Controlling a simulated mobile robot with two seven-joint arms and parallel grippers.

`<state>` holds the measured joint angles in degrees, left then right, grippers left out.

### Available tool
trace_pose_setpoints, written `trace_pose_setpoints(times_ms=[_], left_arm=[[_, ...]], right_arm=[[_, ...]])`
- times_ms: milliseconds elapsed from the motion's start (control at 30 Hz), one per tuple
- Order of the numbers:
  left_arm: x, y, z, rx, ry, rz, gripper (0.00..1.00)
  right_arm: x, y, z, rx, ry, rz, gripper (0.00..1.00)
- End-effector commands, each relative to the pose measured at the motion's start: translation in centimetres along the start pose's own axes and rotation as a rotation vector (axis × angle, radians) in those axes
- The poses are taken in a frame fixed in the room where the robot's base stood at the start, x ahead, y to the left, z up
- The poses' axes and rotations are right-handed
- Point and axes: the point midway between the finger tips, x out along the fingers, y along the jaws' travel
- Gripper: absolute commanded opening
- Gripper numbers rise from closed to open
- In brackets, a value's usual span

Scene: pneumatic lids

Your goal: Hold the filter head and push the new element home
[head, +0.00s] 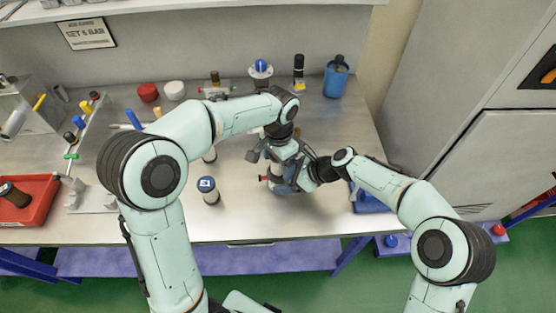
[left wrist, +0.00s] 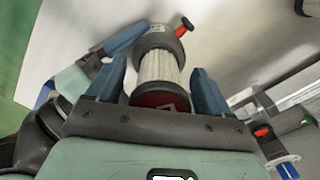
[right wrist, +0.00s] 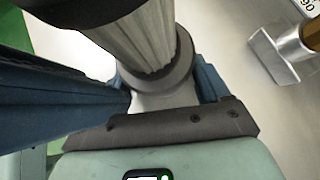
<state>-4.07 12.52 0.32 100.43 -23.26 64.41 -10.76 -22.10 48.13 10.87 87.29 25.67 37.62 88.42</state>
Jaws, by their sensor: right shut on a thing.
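The filter head is dark grey with a red knob and shows in the left wrist view (left wrist: 165,42). The pale pleated element (left wrist: 155,68) stands with one end at the head; how deep it sits in the head's collar is hard to tell. Its red end cap (left wrist: 158,98) faces my left palm. My left gripper (left wrist: 158,88) has its fingers apart on either side of the element, with small gaps. My right gripper (right wrist: 165,90) is shut on the filter head, its fingers either side of the grey collar (right wrist: 160,82). In the head view the arms largely hide both parts.
A blue tray (head: 370,204) lies to the right, partly behind my right arm. A red tray (head: 42,186) is at far left. A blue cup (head: 337,80) and small caps stand along the back.

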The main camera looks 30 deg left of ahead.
Motion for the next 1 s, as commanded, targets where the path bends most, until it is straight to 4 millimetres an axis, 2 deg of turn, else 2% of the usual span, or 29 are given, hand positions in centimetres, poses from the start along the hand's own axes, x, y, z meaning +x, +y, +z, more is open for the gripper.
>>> trace_pose_setpoints(times_ms=[33,233,733,1000], left_arm=[[0.5,1.0,-0.4,0.02,-0.001,0.014,0.82],[-0.2,1.0,-0.5,0.02,0.001,0.013,0.82],[-4.7,0.7,-0.6,0.016,0.013,0.008,0.82],[-6.5,0.4,-0.3,0.009,0.006,0.006,0.82]], right_arm=[[0.3,0.8,1.8,-0.034,-0.019,0.015,0.49],[0.2,0.7,1.9,-0.034,-0.02,0.012,0.49],[0.7,1.1,1.5,-0.03,-0.014,0.024,0.49],[0.3,0.6,1.4,-0.023,-0.015,0.011,0.49]])
